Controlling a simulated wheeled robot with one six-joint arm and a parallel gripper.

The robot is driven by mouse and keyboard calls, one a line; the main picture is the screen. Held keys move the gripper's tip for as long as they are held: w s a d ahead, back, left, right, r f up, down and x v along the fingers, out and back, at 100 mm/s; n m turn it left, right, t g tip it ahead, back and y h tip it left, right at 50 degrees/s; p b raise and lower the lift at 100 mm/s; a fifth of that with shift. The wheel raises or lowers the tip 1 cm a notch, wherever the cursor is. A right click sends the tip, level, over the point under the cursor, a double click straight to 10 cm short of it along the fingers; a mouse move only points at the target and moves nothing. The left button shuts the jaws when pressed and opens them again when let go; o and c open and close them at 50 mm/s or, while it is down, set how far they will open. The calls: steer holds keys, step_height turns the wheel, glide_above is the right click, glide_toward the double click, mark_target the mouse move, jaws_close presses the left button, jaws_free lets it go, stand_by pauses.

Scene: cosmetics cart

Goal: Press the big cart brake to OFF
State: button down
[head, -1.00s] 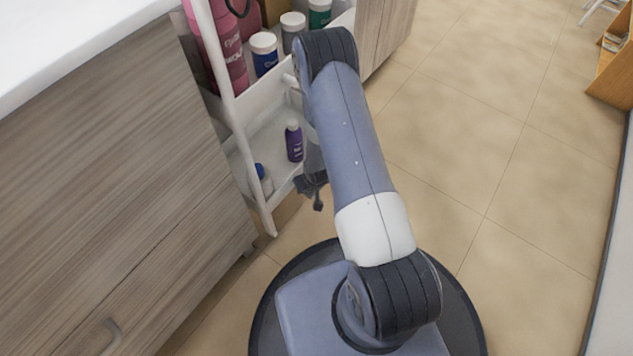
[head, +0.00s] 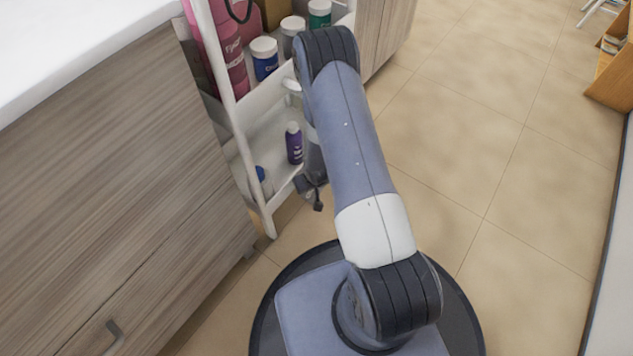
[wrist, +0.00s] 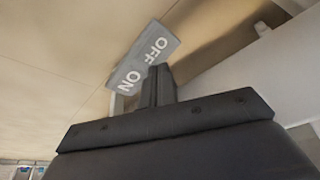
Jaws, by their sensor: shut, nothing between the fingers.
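The cart brake (wrist: 133,68) shows in the wrist view as a grey plate marked OFF and ON, upside down and tilted. OFF is at its upper right end and ON at its lower left end. My gripper (wrist: 158,72) is shut and empty, with its tip just below the plate in the picture, overlapping its lower edge near the middle. I cannot tell whether the tip touches it. In the head view, my gripper (head: 318,204) points down beside the lower end of the white cart (head: 266,212); the brake cannot be made out there.
The cart stands between wooden cabinets (head: 110,190). Its shelves hold a purple bottle (head: 294,145), a blue jar (head: 265,60) and pink bottles (head: 232,70). A wooden shelf (head: 612,80) stands at far right.

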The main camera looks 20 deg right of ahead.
mark_target(310, 195)
step_height(310, 195, up, 5)
steer(key=p, duration=0.3)
steer(key=shift+f, duration=0.2)
step_height(310, 195, down, 7)
steer(key=b, duration=0.5)
steer(key=shift+r, duration=0.2)
stand_by(0.4)
